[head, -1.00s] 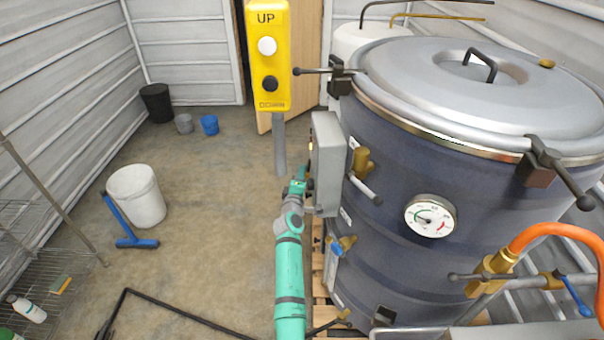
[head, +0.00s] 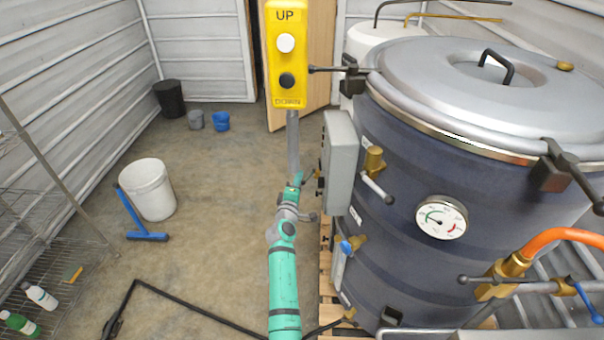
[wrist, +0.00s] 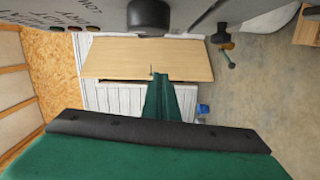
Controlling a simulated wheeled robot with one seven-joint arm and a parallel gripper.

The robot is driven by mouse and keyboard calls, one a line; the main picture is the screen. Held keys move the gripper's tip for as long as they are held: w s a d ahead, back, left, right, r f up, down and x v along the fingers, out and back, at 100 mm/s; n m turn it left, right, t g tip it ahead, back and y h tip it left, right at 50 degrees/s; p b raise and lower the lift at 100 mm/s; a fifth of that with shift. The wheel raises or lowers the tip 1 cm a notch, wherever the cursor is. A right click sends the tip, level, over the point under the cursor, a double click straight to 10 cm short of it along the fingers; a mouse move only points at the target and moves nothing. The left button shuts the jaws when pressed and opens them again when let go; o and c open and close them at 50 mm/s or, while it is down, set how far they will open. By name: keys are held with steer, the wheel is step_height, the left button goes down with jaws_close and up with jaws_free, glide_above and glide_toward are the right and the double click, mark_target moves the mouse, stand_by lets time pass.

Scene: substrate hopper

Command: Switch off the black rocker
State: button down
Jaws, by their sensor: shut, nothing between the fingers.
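The grey control box (head: 341,160) is fixed to the left side of the dark vessel in the head view. Its switch face points left and is seen nearly edge-on. Small dark parts (head: 320,184) stick out from that face; I cannot tell which is the black rocker or how it is set. In the wrist view a grey lettered panel (wrist: 92,12) crosses the top, with a blunt black part (wrist: 150,16) on its edge. My green gripper (head: 298,180) is left of the box, apart from it. Its shut, empty fingers also show in the wrist view (wrist: 163,95), below the panel.
A yellow UP/DOWN pendant (head: 287,60) stands on a post behind my gripper. The vessel (head: 400,270) with brass valves (head: 374,160) fills the right. A white bucket (head: 150,190) and blue squeegee (head: 146,236) are on the left floor. Open floor lies between them and my arm.

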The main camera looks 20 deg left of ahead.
steer(key=s+d, duration=0.1)
steer(key=s, duration=0.5)
steer(key=shift+s, duration=0.3)
steer(key=shift+w+f, duration=0.1)
steer(key=shift+f, duration=0.05)
steer(key=s+d+f+m+g, duration=0.1)
steer(key=s+d+f+m, duration=0.3)
steer(key=s, duration=0.6)
steer(key=s+d+f+m, duration=0.1)
steer(key=s+d+f, duration=0.55)
steer(key=s, duration=0.45)
steer(key=s+d+f+m+g, duration=0.1)
steer(key=s+d+f+m, duration=0.2)
steer(key=s+d+f, duration=0.5)
steer(key=s+d+r+m, duration=0.2)
steer(key=s+r, duration=0.3)
steer(key=s, duration=0.4)
steer(key=s+d+r+m+h, duration=0.1)
steer(key=s+r+m, duration=0.3)
steer(key=s, duration=0.6)
steer(key=s+d+r+m+h, duration=0.1)
steer(key=s+d+r+m, duration=0.2)
steer(key=s+r, duration=0.5)
steer(key=shift+s+d+m, duration=0.15)
steer(key=shift+s+m, duration=0.45)
steer(key=shift+s, duration=0.3)
